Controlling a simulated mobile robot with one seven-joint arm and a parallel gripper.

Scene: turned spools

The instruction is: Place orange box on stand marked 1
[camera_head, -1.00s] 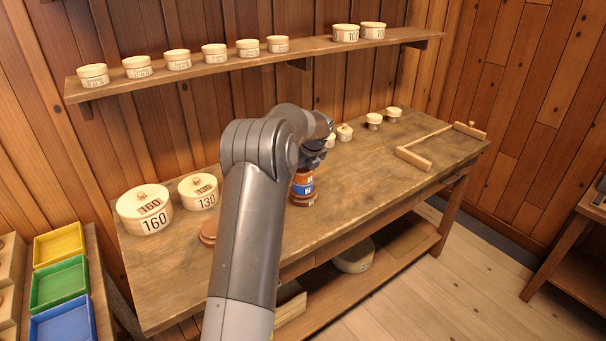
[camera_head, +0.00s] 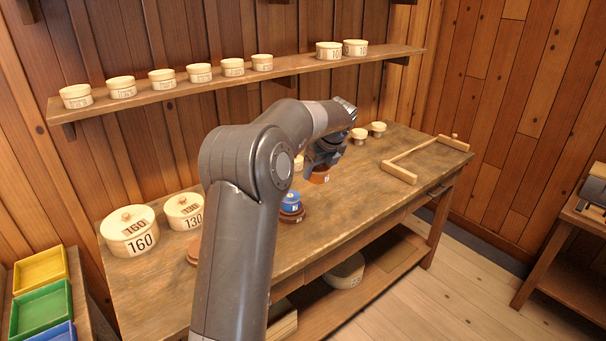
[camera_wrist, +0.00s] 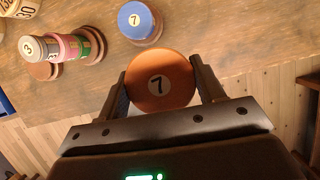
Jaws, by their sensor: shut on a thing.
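The orange box (camera_wrist: 160,82) is a round box with a 7 on its lid. My gripper (camera_wrist: 162,88) is shut on its sides and holds it up, apart from the blue box. In the head view the orange box (camera_head: 320,177) hangs under my gripper (camera_head: 322,160) above the bench. The blue box (camera_head: 291,201), also marked 7, sits on a dark red-brown stand (camera_head: 292,216); it shows above the orange box in the wrist view (camera_wrist: 137,18). A brown stand (camera_head: 192,252) is mostly hidden behind my arm. I cannot read a 1 on any stand.
Small white, pink and green boxes (camera_wrist: 56,46) are on brown stands in the wrist view. Cream pots marked 160 (camera_head: 130,232) and 130 (camera_head: 184,211) stand at the bench's left. A wooden frame (camera_head: 415,160) lies at the right. The front middle of the bench is clear.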

